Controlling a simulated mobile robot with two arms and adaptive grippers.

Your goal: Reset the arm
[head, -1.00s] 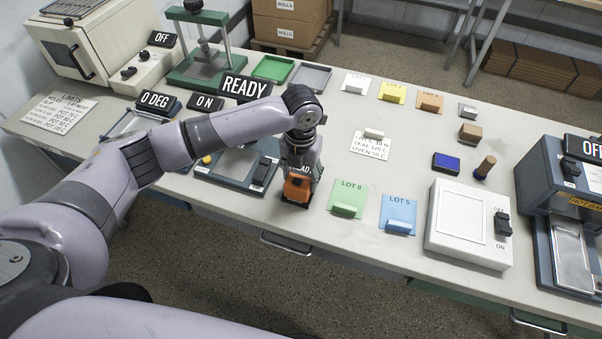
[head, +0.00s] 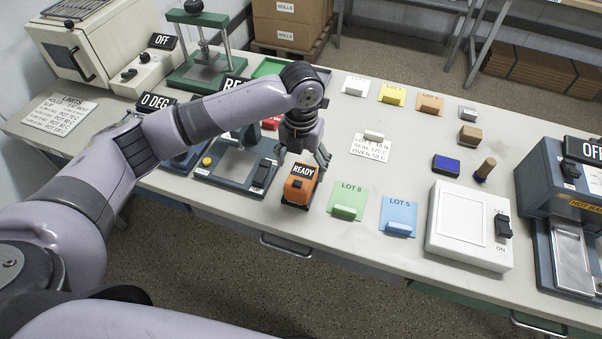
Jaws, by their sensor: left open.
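My left arm reaches in from the left over the bench. Its gripper (head: 304,157) is open and empty, pointing down above and just behind a small orange device (head: 299,188) with a READY label. The device stands upright near the bench's front edge, apart from the fingers as far as I can tell. My right gripper is not in view.
Green (head: 347,202) and blue (head: 398,216) lot cards lie right of the device. A white lightbox (head: 461,225) and a dark sealer (head: 567,262) stand further right. A press (head: 205,50) and oven (head: 75,49) stand at the back left. Bench space between the cards and lightbox is narrow.

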